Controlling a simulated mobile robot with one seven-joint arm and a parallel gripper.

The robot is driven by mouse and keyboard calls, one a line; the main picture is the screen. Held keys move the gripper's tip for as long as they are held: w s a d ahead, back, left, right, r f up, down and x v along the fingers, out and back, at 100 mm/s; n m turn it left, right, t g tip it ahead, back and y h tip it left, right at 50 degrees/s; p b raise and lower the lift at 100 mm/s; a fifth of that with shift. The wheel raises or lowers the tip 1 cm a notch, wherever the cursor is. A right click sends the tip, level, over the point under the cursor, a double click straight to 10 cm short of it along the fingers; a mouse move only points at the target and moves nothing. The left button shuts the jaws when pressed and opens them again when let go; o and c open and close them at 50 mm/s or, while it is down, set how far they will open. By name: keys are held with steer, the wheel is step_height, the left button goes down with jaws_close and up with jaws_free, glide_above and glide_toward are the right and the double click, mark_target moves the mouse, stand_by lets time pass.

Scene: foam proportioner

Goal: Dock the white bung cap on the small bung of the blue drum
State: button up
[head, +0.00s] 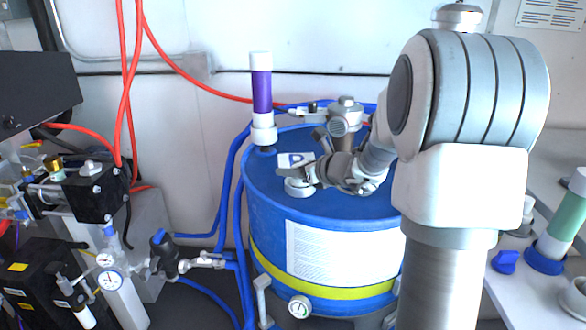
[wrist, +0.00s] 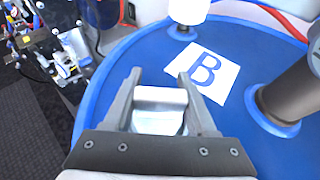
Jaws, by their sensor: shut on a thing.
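The blue drum (head: 262,187) stands in the middle of the head view, and its blue top (wrist: 130,52) fills much of the wrist view. My gripper (head: 292,177) is low over the left front part of the drum top. In the wrist view its two fingers (wrist: 163,82) are shut on the white bung cap (wrist: 160,103), a short pale cylinder. The cap also shows under the fingers in the head view (head: 299,188). I cannot tell whether it touches the drum top. No bare small bung is distinguishable; the cap and gripper hide the surface under them.
A purple-and-white cylinder (head: 261,95) stands upright at the drum's back left. A grey pump fitting (head: 346,115) rises at the back; a grey tube (wrist: 290,95) stands right in the wrist view. Blue hoses (head: 229,185) run left.

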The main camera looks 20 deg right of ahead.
steer(key=shift+f+b, duration=0.4)
steer(key=shift+f, duration=0.1)
steer(key=o, duration=1.1)
steer(key=shift+s+r, duration=0.1)
steer(key=shift+p+v, duration=1.75)
steer(key=shift+v, duration=3.7)
